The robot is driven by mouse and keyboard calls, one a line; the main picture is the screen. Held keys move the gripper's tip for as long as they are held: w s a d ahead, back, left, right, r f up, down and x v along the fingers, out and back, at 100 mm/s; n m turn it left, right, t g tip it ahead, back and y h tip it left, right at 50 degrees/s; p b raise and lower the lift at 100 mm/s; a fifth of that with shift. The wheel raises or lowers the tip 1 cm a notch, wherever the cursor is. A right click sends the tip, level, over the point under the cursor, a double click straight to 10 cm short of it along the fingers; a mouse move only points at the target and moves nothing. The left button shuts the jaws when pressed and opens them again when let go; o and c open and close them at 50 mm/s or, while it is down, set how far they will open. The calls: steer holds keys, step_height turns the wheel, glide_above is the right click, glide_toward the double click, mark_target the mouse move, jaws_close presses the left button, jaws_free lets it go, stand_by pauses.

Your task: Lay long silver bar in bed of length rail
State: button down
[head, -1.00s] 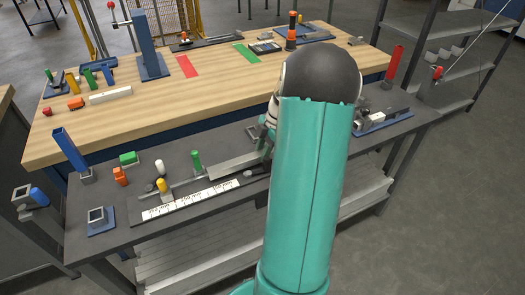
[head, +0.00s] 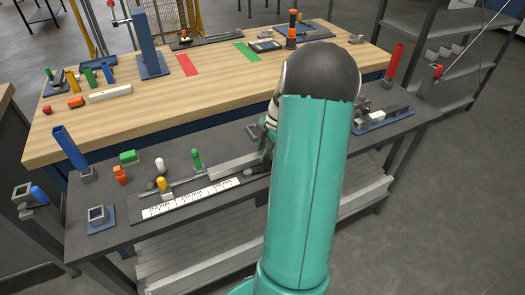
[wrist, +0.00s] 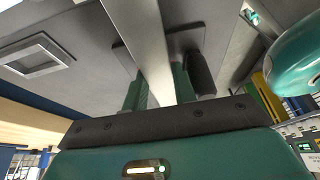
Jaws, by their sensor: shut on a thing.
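The long silver bar (head: 234,166) lies along the back of the length rail (head: 150,215), which is a dark base with a white printed scale. Its right end runs behind my arm. In the wrist view the silver bar (wrist: 147,45) passes between the two green fingers of my gripper (wrist: 160,84), which is shut on it. In the head view my gripper (head: 265,150) is mostly hidden by my arm. I cannot tell whether the bar touches the bed or is just above it.
A yellow peg (head: 163,185) stands at the rail's left part, and a green peg (head: 196,159) stands behind it. A white peg (head: 159,165), orange piece (head: 120,174) and green block (head: 129,157) are near. A blue square holder (head: 97,214) stands left of the rail.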

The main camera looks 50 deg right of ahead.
steer(key=shift+f, duration=0.2)
steer(key=c, duration=1.1)
jaws_free()
steer(key=shift+o, duration=0.8)
steer(key=o, duration=0.4)
steer(key=shift+r, duration=0.1)
steer(key=shift+r, duration=3.45)
steer(key=shift+s, duration=0.15)
